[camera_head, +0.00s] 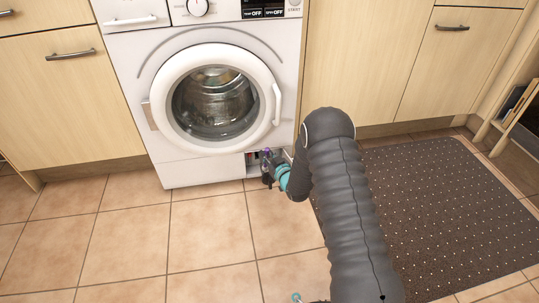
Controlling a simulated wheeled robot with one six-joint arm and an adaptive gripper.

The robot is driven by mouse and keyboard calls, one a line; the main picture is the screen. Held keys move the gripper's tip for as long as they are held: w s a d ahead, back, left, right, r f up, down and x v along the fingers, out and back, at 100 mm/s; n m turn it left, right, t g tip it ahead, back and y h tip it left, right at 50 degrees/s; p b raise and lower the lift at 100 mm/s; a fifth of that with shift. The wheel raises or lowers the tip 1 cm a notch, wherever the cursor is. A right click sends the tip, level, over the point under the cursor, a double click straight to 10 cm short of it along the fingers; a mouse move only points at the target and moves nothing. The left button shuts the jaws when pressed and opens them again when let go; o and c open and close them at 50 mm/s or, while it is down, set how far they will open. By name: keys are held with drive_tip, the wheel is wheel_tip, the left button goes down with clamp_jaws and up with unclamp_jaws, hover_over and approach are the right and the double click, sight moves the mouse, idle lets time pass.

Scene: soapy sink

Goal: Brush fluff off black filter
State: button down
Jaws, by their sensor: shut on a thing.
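My gripper (268,168) is low at the front right of the washing machine (180,168), by a small open hatch (251,158) near the floor. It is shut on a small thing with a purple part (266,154). The thing is too small and too covered by the gripper to tell what it is. I cannot clearly make out the black filter or any fluff. My arm hides part of the floor and the machine's lower right corner.
The machine's round glass door (214,102) is closed. Wooden cupboards (69,110) flank the machine. A dark dotted mat (440,205) lies on the right. The tiled floor (130,245) on the left is clear. An open shelf (520,115) stands at the far right.

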drive_tip(key=shift+s+a, duration=0.15)
drive_tip(key=shift+a, duration=0.15)
drive_tip(key=shift+f, duration=0.1)
drive_tip(key=shift+d, duration=0.15)
drive_tip(key=shift+w+d, duration=0.2)
drive_tip(key=shift+d, duration=0.35)
drive_tip(key=shift+w+d, duration=0.15)
drive_tip(key=shift+d, duration=0.35)
drive_tip(key=shift+a, duration=0.1)
drive_tip(key=shift+s+a+r, duration=0.1)
drive_tip(key=shift+s+a, duration=0.05)
drive_tip(key=shift+a, duration=0.4)
drive_tip(key=shift+s+a+r, duration=0.1)
drive_tip(key=shift+s+a, duration=0.05)
drive_tip(key=shift+a, duration=0.4)
drive_tip(key=shift+d, duration=0.15)
